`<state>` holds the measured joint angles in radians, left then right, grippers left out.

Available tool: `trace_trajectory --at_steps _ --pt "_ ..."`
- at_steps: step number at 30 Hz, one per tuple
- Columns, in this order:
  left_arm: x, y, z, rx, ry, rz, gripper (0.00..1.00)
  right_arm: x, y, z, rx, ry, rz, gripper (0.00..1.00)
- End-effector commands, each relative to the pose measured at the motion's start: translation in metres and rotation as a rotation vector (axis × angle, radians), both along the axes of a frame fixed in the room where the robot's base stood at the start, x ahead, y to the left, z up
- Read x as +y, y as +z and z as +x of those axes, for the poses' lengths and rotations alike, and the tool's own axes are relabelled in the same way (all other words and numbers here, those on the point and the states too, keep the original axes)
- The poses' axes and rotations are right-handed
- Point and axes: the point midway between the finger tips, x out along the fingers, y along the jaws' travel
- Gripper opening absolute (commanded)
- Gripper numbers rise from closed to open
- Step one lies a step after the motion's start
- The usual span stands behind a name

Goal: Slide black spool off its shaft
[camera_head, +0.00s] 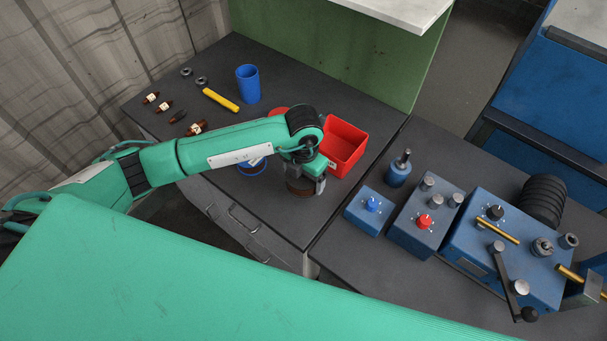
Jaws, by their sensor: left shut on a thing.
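My left gripper (305,184) points down near the front right of the left dark table. It is shut on a dark, reddish-brown round thing (298,188), mostly hidden by the fingers. I cannot tell whether this is the black spool or whether a shaft runs through it. A large black ribbed spool (544,199) sits behind the blue machine (510,240) on the right table, well away from my left gripper. Its shaft cannot be made out. My right gripper is not in view.
A red bin (345,146) stands just right of my left gripper. Blue control boxes (369,211) stand on the right table. A green panel (345,50) rises behind.

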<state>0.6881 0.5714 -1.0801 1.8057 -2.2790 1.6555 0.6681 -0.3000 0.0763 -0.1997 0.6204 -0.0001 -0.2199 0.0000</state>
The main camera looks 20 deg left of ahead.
Motion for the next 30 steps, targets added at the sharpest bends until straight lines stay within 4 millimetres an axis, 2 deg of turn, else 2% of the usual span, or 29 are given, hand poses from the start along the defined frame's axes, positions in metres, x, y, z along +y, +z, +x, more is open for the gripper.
trace_trajectory --at_steps 18,30 --pt "-0.001 -0.051 0.0 -0.002 -0.002 -0.002 0.61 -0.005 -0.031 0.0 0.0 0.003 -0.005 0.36" --pt "-0.001 -0.059 0.001 -0.002 -0.003 -0.002 0.61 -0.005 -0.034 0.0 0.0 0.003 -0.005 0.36"
